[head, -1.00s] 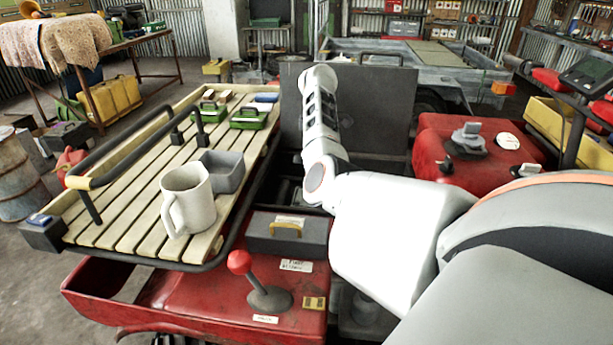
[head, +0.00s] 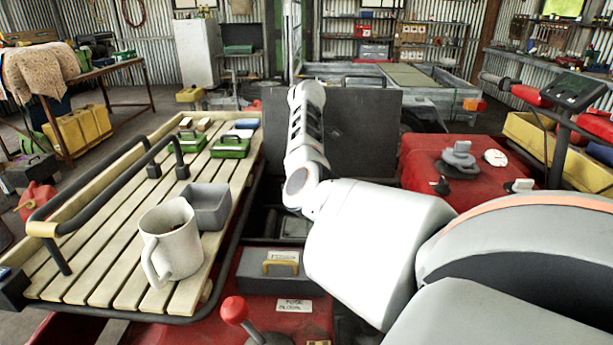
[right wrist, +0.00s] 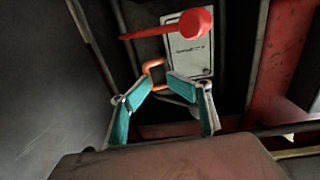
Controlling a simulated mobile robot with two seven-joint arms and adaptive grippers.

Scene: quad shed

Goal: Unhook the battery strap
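In the right wrist view an orange bent hook or loop (right wrist: 152,70) sits just beyond my right gripper (right wrist: 160,84). It may be part of the battery strap; I cannot tell for sure. The gripper's teal-padded fingers are apart, with a gap between their tips and nothing visibly clamped. I cannot tell whether a tip touches the orange piece. A red knob (right wrist: 195,22) on a red rod lies beyond, over a pale labelled plate (right wrist: 190,52). In the head view my right arm reaches down into the dark bay, hiding the gripper. My left gripper is not in view.
An upright dark panel (head: 345,125) stands behind the bay. A slatted rack (head: 110,280) at left carries a mug (head: 172,240), a grey bin (head: 207,205) and green boxes. A red-knobbed lever (head: 234,310) stands in front. A red body (head: 420,165) flanks the right.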

